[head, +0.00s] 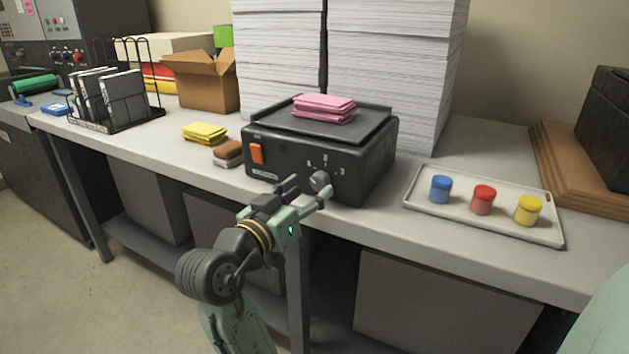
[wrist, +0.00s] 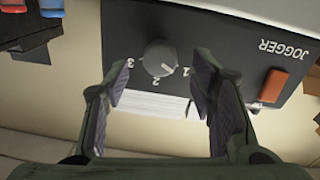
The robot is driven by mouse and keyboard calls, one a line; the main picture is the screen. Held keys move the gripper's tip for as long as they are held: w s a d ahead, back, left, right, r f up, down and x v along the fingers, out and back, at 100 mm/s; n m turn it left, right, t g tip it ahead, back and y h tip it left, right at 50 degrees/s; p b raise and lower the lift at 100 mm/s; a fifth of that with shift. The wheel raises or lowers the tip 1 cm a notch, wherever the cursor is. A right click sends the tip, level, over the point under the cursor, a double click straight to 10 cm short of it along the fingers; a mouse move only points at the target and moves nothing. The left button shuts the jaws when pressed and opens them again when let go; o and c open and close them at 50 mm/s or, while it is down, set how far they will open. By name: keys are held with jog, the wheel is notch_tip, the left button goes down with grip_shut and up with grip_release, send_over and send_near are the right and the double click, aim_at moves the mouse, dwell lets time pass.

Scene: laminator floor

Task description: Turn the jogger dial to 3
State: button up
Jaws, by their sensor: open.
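The jogger (head: 300,150) is a dark box on the bench with a pink paper stack (head: 323,108) on its top tray. Its grey round dial (head: 320,181) sits on the front face, with marks 1, 2 and 3 around it. In the wrist view, which is upside down, the dial (wrist: 158,58) shows a pale pointer line that seems turned toward 1. My gripper (head: 309,190) is open in front of the dial. In the wrist view its fingers (wrist: 160,78) stand apart on either side of the dial, with nothing between them; contact cannot be told.
An orange switch (head: 257,154) is on the jogger's left front. A tray (head: 415,197) with blue, red and yellow jars stands right. Yellow pads (head: 205,132) and a brown-topped block (head: 228,153) lie left. Tall paper stacks (head: 390,60) rise behind. The bench's front edge is below the jogger.

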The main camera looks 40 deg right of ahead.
aim_at(317, 183)
jog(key=shift+x, duration=1.75)
jog(key=shift+c, duration=0.6)
jog(key=c, duration=1)
